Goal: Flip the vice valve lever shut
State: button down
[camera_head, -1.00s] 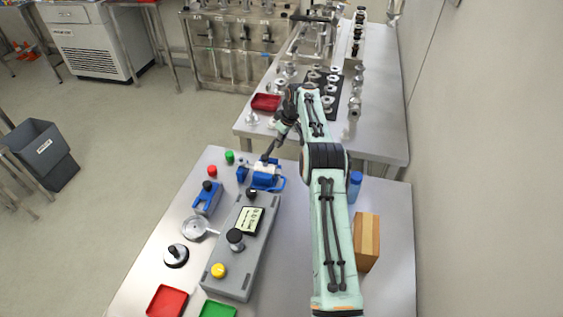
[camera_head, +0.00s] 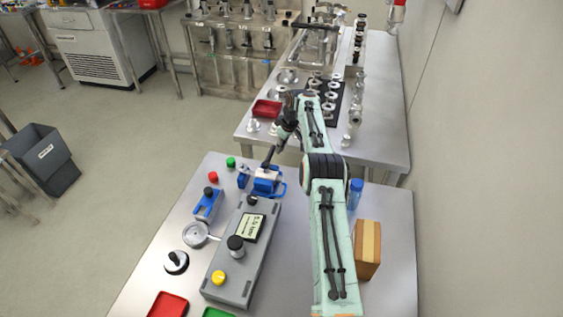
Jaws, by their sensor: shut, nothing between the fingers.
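The blue vice (camera_head: 279,187) stands at the far end of the near steel table, with a pale metallic part (camera_head: 263,175) held in its middle. The valve lever is too small to make out at this size. My gripper (camera_head: 266,164) is shut and empty. It points down at the top of the vice from behind, its tips at or very close to the pale part; I cannot tell whether they touch. The gripper hides some of the vice's far side.
A grey box with a display (camera_head: 240,250) stands in front of the vice. Green (camera_head: 231,162) and red (camera_head: 213,177) buttons and a blue block (camera_head: 208,203) sit to the left.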

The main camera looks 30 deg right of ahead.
jog(key=s+d+r, duration=0.2)
jog(key=r, duration=0.3)
jog(key=s+d+r, duration=0.2)
jog(key=r, duration=0.3)
jog(key=shift+s+d+r, duration=0.15)
jog(key=shift+s+d, duration=0.1)
jog(key=shift+s, duration=0.05)
